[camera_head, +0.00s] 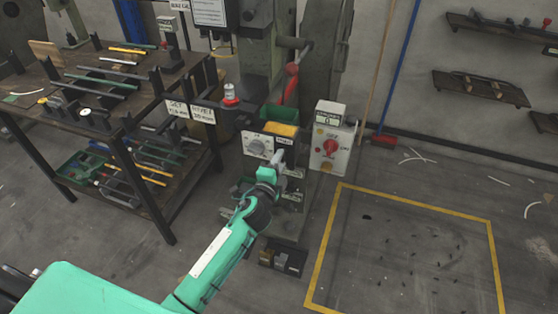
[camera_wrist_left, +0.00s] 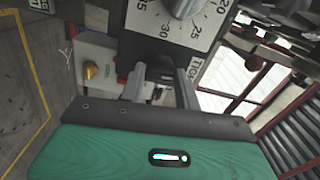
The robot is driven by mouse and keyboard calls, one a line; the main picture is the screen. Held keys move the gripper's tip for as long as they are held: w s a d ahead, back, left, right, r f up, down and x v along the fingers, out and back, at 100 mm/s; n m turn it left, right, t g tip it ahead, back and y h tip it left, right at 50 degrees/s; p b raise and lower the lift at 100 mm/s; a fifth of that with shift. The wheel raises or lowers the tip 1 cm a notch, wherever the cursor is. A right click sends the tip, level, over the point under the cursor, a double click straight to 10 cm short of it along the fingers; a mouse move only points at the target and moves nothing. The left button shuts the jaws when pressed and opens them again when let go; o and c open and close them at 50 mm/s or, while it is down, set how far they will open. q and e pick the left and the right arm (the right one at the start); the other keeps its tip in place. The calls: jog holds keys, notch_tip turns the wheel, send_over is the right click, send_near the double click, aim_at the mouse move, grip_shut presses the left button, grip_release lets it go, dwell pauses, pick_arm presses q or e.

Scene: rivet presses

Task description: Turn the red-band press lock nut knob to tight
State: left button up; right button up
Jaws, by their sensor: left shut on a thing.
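The press (camera_head: 262,62) stands in the middle of the head view, with a red-handled lever (camera_head: 291,69). On its front is a white dial panel with a grey dial knob (camera_head: 256,147); that dial (camera_wrist_left: 186,7) also shows at the top of the wrist view. Below the dial, the dark lock nut knob (camera_wrist_left: 159,68) sits between the fingers of my left gripper (camera_wrist_left: 160,88), which is shut on it. A partly covered label reading TIGHT (camera_wrist_left: 194,68) is beside the right finger. In the head view my left gripper (camera_head: 277,163) hides the knob. My right gripper is not in view.
A control box (camera_head: 330,146) with a red knob is right of the press. A workbench (camera_head: 100,80) with rods and tools stands at left. A yellow-outlined floor area (camera_head: 400,197) at right is clear apart from small bits.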

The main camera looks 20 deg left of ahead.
pick_arm(q)
jog(key=shift+m, duration=0.7)
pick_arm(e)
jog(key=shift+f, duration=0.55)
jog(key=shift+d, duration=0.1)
pick_arm(q)
jog(key=o, duration=1)
jog(key=shift+s, duration=0.1)
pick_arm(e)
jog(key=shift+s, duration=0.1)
pick_arm(q)
jog(key=shift+s+a+b, duration=0.2)
jog(key=shift+s+b, duration=0.2)
jog(key=shift+s, duration=6.45)
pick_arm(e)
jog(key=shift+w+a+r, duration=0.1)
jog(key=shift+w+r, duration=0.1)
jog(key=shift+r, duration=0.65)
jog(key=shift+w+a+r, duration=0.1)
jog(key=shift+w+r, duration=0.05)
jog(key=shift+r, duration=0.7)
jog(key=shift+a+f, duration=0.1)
